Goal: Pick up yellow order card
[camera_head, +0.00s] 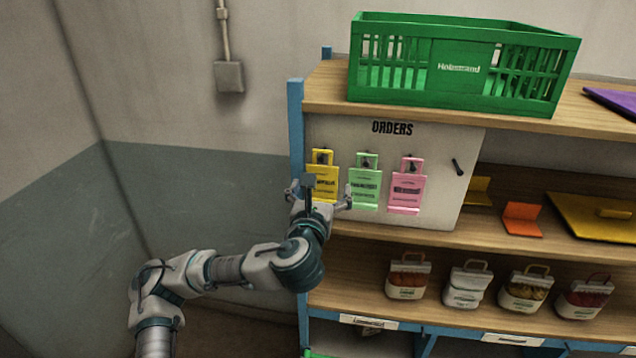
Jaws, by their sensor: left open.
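The yellow order card (323,165) hangs from a hook at the left of the white ORDERS board (440,145). A green card (365,186) and a pink card (406,190) hang to its right. My left gripper (320,188) is open in front of the yellow card, its fingers spread to either side and its body hiding part of the card's lower half. One finger is near the green card's left edge. I cannot tell whether the gripper touches either card. My right gripper is not in view.
A green crate (462,70) stands on the top shelf above the board. Several small sacks, one white (466,287), stand on the lower shelf. An orange piece (522,218) and a yellow panel (590,222) lie right of the board. Left of the blue shelf post (296,130) is free room.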

